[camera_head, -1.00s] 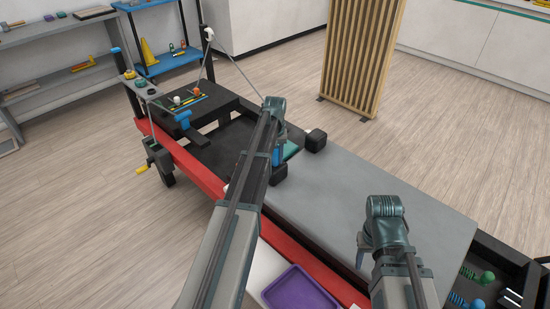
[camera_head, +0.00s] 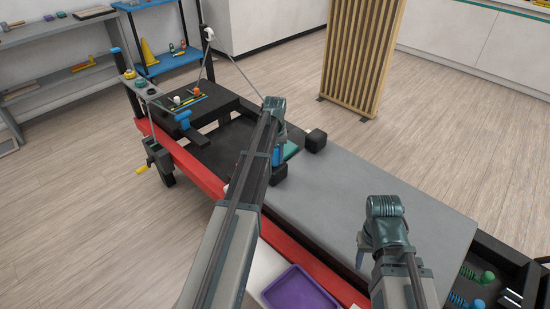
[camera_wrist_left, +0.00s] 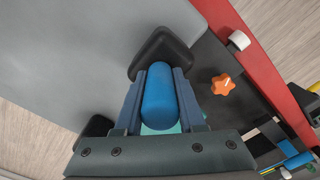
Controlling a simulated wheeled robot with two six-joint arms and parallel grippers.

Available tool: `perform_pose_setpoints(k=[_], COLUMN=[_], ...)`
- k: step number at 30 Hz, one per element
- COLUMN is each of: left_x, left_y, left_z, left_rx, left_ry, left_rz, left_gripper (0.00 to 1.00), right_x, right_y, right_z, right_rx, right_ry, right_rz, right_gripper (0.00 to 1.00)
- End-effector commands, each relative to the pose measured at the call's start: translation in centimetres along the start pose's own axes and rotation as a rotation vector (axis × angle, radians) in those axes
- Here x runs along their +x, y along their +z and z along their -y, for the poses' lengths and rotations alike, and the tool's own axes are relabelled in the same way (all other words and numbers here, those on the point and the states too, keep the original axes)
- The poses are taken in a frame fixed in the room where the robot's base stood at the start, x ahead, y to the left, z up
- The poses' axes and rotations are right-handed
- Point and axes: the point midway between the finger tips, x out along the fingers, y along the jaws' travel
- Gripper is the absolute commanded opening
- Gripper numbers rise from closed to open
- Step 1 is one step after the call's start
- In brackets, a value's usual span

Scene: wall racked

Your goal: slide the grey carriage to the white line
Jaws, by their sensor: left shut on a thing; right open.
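The grey carriage (camera_head: 375,190) lies along the red-railed frame, with black shoulder blocks at its far end. One black block (camera_head: 315,140) shows in the head view, and another (camera_wrist_left: 160,50) is just ahead of my fingers in the left wrist view. My left gripper (camera_wrist_left: 158,90) is shut on a blue upright handle (camera_wrist_left: 160,100) beside that block. In the head view my left arm partly hides the handle (camera_head: 278,155). My right gripper (camera_head: 363,252) is open and empty above the carriage's near side. A small white mark (camera_head: 226,188) shows on the red rail; I cannot tell if it is the line.
The red rail (camera_head: 300,250) runs along the near side. An orange star knob (camera_wrist_left: 222,84) is near the left gripper. A purple tray (camera_head: 298,290) sits in front. Springs with a green knob (camera_head: 487,277) are at the right end. A wooden slatted screen (camera_head: 360,55) stands behind.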

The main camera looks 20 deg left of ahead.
Motion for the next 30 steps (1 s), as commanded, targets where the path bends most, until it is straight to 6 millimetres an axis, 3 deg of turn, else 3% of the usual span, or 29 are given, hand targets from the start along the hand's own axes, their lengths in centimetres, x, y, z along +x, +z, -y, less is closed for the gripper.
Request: perform_pose_setpoints(k=[8,21,30], left_x=[0.0,0.0,0.0], left_y=[-2.3,-11.2,-14.9], left_z=[2.0,10.9,14.7], left_rx=[-0.003,-0.007,-0.004], left_ry=[-0.001,-0.002,-0.002], left_rz=[-0.001,-0.003,-0.004], left_gripper=[0.00,0.00,0.00], right_x=[0.0,0.0,0.0], right_y=[0.0,0.0,0.0], right_z=[0.0,0.0,0.0], right_rx=[0.000,0.000,0.000], right_ry=[0.000,0.000,0.000], right_rz=[0.000,0.000,0.000], right_gripper=[0.50,0.50,0.50])
